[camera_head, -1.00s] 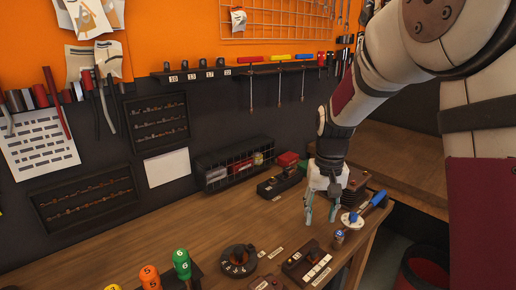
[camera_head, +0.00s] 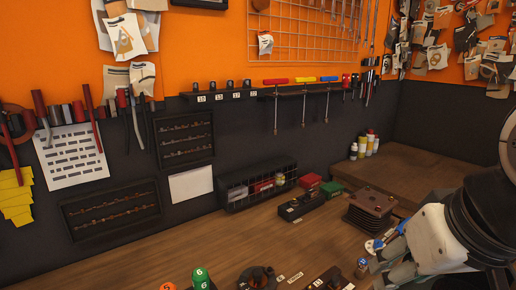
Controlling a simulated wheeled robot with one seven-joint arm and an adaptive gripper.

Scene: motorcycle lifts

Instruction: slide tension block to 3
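A low dark panel (camera_head: 330,281) with pale labels sits at the bottom edge, partly cut off. A long dark block (camera_head: 300,206) with a small pale label lies on the bench farther back. I cannot tell for certain which one carries the tension block, and no slider position is readable. My gripper (camera_head: 378,272) is at the lower right, to the right of the low panel and apart from the long block. Its fingers look spread, and I see nothing between them. Part of it is cut off by the frame.
A dark rotary dial (camera_head: 257,279) and a green numbered handle (camera_head: 201,279) stand at the front. A ribbed brown block (camera_head: 370,209) and a blue-handled tool (camera_head: 376,246) are near my gripper. A wire basket (camera_head: 256,187) stands against the wall. The bench's middle is clear.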

